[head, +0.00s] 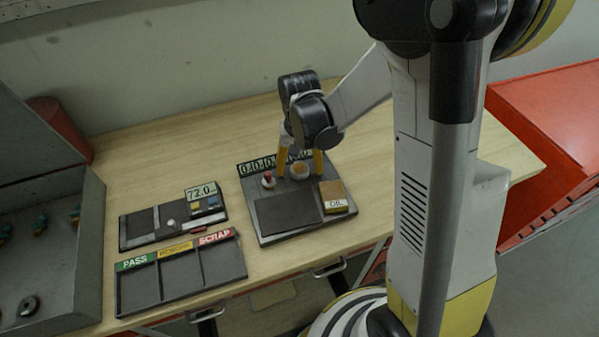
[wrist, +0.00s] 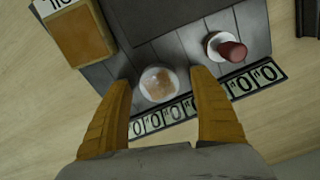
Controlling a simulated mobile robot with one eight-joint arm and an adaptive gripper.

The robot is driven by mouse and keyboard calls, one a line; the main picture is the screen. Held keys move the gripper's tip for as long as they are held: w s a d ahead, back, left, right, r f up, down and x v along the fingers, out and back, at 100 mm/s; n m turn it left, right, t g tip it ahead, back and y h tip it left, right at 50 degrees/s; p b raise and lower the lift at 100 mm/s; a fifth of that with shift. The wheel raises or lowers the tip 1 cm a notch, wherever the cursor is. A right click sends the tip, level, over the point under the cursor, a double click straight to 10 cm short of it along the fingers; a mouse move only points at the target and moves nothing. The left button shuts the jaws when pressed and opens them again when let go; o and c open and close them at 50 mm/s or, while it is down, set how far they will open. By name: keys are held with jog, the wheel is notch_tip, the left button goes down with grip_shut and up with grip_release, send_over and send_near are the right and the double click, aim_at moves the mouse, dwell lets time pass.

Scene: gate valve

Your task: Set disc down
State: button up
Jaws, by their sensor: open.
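A small copper-coloured disc (head: 300,170) lies on a pale round seat at the back of a dark grey fixture (head: 262,232). In the wrist view the disc (wrist: 160,82) shows flat within the pale ring, between and slightly beyond the fingertips. My gripper (head: 301,172) is open, its two yellow fingers pointing down on either side of the seat. In the wrist view the open fingertips (wrist: 163,76) stand apart from the disc with a gap on both sides. Nothing is held. Whether the fingertips touch the fixture cannot be told.
The fixture carries a red knob (head: 268,179), a number display (head: 257,166) and a brown block (head: 333,189). To the left are a device reading 72.0 (head: 201,191) and a PASS/SCRAP sorting tray (head: 180,272). A grey bin (head: 93,230) stands far left.

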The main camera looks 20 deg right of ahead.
aim_at(303, 171)
jog(key=c, duration=1.5)
jog(key=shift+c, duration=0.2)
jog(key=shift+r, duration=0.55)
jog(key=r, duration=0.1)
jog(key=s+r+p, duration=0.1)
jog(key=r, duration=0.2)
jog(key=shift+s+d+p, duration=0.15)
jog(key=shift+d+p, duration=0.15)
jog(key=shift+p, duration=0.1)
jog(key=s+d+r+p, duration=0.2)
jog(key=s+d+r, duration=0.2)
jog(key=s, duration=0.5)
jog(key=shift+s+r, duration=0.2)
jog(key=shift+r, duration=0.7)
